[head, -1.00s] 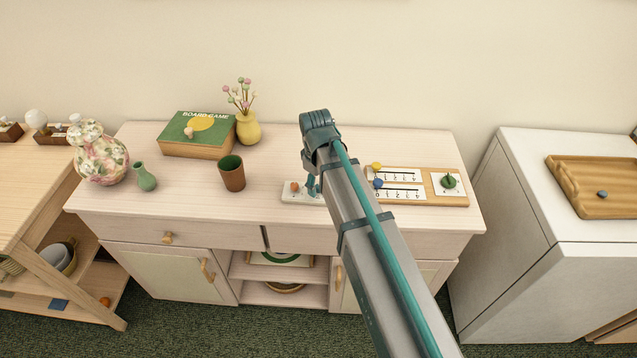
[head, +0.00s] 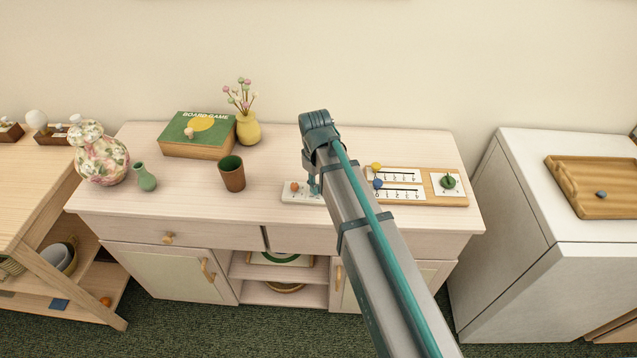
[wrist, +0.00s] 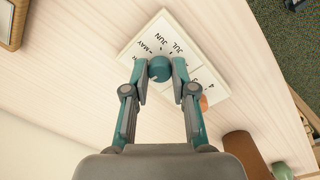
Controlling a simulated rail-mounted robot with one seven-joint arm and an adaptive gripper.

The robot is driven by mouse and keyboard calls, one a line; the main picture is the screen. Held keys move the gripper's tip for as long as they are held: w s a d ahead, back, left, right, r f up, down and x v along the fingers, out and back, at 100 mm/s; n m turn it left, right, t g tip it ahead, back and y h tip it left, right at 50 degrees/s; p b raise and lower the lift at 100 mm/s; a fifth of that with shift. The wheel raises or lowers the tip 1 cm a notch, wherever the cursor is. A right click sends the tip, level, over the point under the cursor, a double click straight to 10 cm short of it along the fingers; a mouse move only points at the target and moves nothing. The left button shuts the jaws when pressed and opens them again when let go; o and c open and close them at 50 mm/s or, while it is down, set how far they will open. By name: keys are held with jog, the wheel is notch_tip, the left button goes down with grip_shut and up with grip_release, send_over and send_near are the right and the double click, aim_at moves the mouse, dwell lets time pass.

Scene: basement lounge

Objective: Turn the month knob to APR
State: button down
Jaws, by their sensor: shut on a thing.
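The month knob (wrist: 160,70) is a round teal knob on a white dial plate (wrist: 157,29). In the wrist view the labels MAY, JUN and JUL show on the plate beyond it; APR cannot be made out. My gripper (wrist: 160,65) is shut on the knob, one finger on each side. The knob's pointer direction cannot be told. An orange knob (wrist: 203,103) sits on the same plate, just right of my fingers. In the head view the plate (head: 289,198) lies on the cabinet top, my gripper (head: 313,185) is at it, and my arm hides its right part.
On the cabinet top (head: 281,157), a brown cup (head: 232,174) stands left of the plate. A board with sliders (head: 428,200) lies to the right, partly behind my arm. A game box (head: 198,143) and a yellow vase (head: 248,128) stand at the back.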

jog(key=m+p, duration=0.1)
jog(key=m, duration=0.3)
jog(key=shift+m, duration=1.6)
jog(key=c, duration=0.9)
grip_release()
jog(key=shift+c, duration=0.2)
notch_tip(320, 180, up, 12)
jog(key=shift+a, duration=0.3)
